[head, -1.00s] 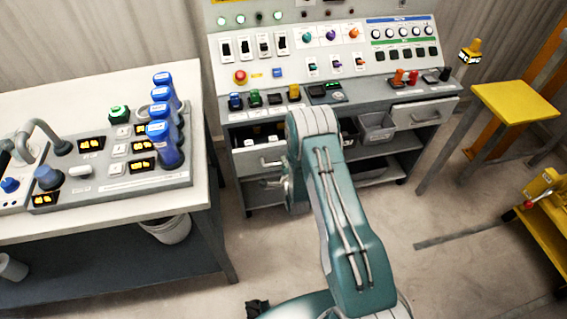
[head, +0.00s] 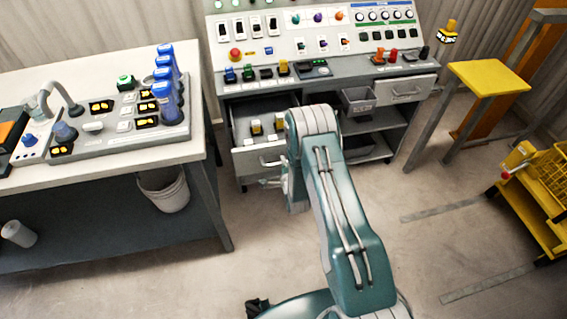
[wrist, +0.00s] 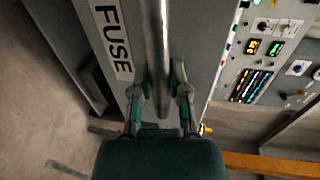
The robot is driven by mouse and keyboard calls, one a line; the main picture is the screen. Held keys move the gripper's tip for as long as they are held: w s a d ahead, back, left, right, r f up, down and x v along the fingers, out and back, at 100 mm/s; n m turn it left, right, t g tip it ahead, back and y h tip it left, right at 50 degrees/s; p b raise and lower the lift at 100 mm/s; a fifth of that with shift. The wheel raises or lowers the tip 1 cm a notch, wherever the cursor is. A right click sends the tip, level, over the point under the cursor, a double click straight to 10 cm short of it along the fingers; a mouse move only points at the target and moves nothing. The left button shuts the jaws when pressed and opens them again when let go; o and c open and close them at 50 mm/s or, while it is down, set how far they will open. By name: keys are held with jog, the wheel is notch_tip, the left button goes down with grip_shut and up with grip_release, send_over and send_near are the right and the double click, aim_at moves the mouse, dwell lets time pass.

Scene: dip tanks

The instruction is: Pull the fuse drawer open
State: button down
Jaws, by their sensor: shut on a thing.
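The fuse drawer (head: 246,161) is at the left of the grey console in the head view. It stands out from the console, and its inside shows, with yellow-topped parts in it. In the wrist view its grey front carries a white FUSE label (wrist: 113,38) beside a round metal bar handle (wrist: 155,40). My gripper (wrist: 163,88) is shut on this handle, with one green finger on each side of the bar. In the head view my arm hides the drawer's right end and most of the gripper.
The control console (head: 320,70) stands behind the drawer. A shut drawer (head: 407,91) and a grey bin (head: 358,102) are to its right. A white-topped table (head: 60,172) with a bucket (head: 165,190) below is at left. A yellow stand (head: 488,76) and yellow cart (head: 545,190) are at right.

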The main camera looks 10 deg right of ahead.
jog(key=shift+s+f, duration=0.2)
jog(key=shift+f, duration=0.1)
jog(key=c, duration=0.6)
grip_release()
jog(key=shift+w+r, duration=0.1)
jog(key=shift+w, duration=0.05)
jog(key=v, duration=1.2)
jog(key=shift+a, duration=0.1)
